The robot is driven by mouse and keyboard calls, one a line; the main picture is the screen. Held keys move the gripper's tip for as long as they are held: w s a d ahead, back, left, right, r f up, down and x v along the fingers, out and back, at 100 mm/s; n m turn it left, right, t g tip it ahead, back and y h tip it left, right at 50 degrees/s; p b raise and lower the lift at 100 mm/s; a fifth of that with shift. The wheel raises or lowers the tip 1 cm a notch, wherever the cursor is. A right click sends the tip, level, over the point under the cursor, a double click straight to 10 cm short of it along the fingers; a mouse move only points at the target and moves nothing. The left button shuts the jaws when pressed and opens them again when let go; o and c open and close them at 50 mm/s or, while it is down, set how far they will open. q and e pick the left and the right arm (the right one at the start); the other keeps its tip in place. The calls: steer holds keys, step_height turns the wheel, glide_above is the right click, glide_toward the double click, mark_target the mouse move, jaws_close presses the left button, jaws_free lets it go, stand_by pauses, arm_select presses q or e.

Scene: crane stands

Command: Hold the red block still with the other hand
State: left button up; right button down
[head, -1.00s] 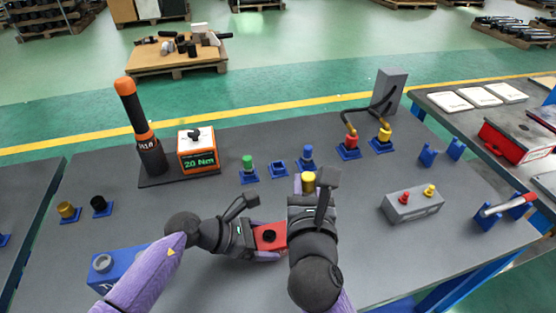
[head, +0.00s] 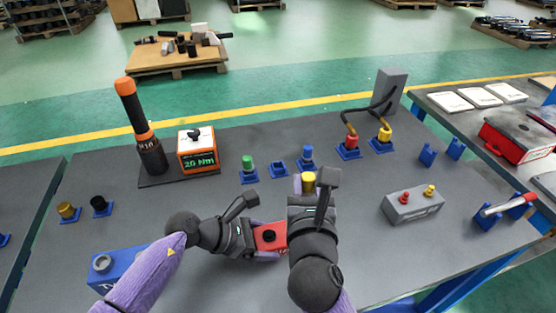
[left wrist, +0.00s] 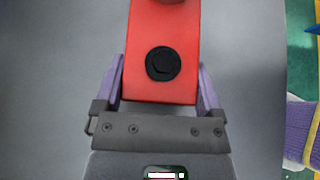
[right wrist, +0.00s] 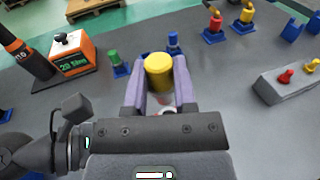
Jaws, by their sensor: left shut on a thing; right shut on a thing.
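The red block (head: 270,236) lies on the grey table. My left gripper (head: 262,238) is shut on it from the left. In the left wrist view the red block (left wrist: 162,55) sits between the fingers, with a black round socket in its top. My right gripper (head: 306,190) is shut on a yellow-topped cylinder (right wrist: 158,72), above the right end of the block. A round red and pale part shows just below the cylinder in the right wrist view; whether they touch is hidden. The block's right end is hidden behind my right gripper in the head view.
Behind stand a green-topped piece (head: 248,163), an empty blue holder (head: 278,170) and a blue-topped piece (head: 307,156). A torque display box (head: 198,152) is at the left back. A grey box with red and yellow knobs (head: 412,205) is right. A blue block (head: 112,268) lies front left.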

steer(key=n+y, duration=0.1)
steer(key=r+y, duration=0.1)
steer(key=shift+w+n+y, duration=0.2)
steer(key=shift+n+y, duration=0.1)
steer(key=shift+n, duration=0.1)
steer(key=shift+n+y, duration=0.5)
steer(key=shift+y, duration=0.3)
steer(key=shift+s+d+n+g+y, duration=0.2)
steer(key=shift+n+g+y, duration=0.4)
steer(key=shift+y, duration=0.2)
steer(key=shift+f, duration=2.85)
steer(key=shift+f, duration=2.05)
steer(key=shift+c, duration=1.7)
jaws_free()
